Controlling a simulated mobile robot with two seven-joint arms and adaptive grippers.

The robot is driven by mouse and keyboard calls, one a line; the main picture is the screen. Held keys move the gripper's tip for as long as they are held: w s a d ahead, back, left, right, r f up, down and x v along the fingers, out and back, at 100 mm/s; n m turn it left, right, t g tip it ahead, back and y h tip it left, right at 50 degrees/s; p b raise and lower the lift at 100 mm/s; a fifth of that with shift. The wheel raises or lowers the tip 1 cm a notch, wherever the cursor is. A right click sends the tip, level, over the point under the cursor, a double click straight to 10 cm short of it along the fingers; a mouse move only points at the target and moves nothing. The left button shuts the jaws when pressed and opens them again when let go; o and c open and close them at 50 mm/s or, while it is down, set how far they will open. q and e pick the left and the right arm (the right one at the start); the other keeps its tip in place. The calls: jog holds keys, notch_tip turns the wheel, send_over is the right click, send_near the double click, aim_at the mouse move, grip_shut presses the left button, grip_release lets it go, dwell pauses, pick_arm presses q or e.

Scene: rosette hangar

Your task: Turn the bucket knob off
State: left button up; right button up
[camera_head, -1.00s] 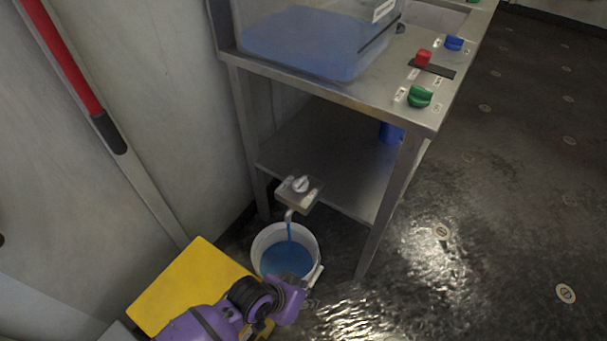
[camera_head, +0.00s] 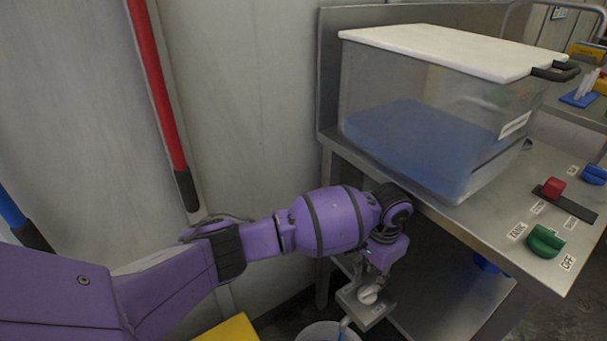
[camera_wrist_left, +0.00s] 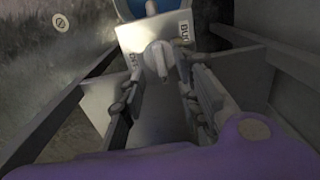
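The bucket knob (camera_head: 368,294) is a pale grey knob on a small metal plate, below the table edge in the head view. It also shows in the left wrist view (camera_wrist_left: 158,58), with printed labels on the plate beside it. My left gripper (camera_wrist_left: 160,78) is open, with one finger on each side of the knob; contact cannot be told. In the head view the wrist is above the plate and the fingers are hard to make out. The white bucket (camera_head: 322,333) is below, cut off by the frame's bottom edge. My right gripper is not in view.
A clear tank (camera_head: 430,125) of blue liquid with a white lid stands on the metal table (camera_head: 490,215). Green (camera_head: 545,241), red (camera_head: 552,187) and blue (camera_head: 593,174) knobs sit at the right. A red-handled pole (camera_head: 160,90) is against the wall. A yellow object (camera_head: 230,330) is below.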

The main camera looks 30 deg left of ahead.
aim_at(369, 290)
pick_arm(q)
notch_tip(369, 290, down, 5)
jog(key=shift+w+d+r+b, duration=0.1)
jog(key=shift+b, duration=0.4)
jog(key=shift+c, duration=0.2)
grip_shut()
